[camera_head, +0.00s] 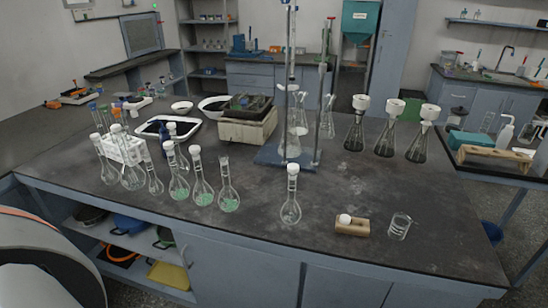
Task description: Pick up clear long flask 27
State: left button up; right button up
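A clear long-necked flask (291,207) with a white stopper stands upright by itself near the middle front of the dark bench. Several similar stoppered long-necked flasks stand to the left, among them a clear one (132,176) and ones with green contents, such as this flask (203,190). Another clear flask (155,183) stands beside them with no white stopper that I can make out. No number is readable on any flask, so I cannot tell which is 27. Neither of my grippers is in view.
A glass apparatus on a blue stand (290,160) rises behind the lone flask. Conical flasks with white tops (386,138) stand behind right. A wooden block (352,227) and a small beaker (399,226) are at the front right. The bench's right end is clear.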

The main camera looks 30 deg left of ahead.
aim_at(228, 200)
jog(key=u, duration=1.3)
jog(key=k+j, duration=0.05)
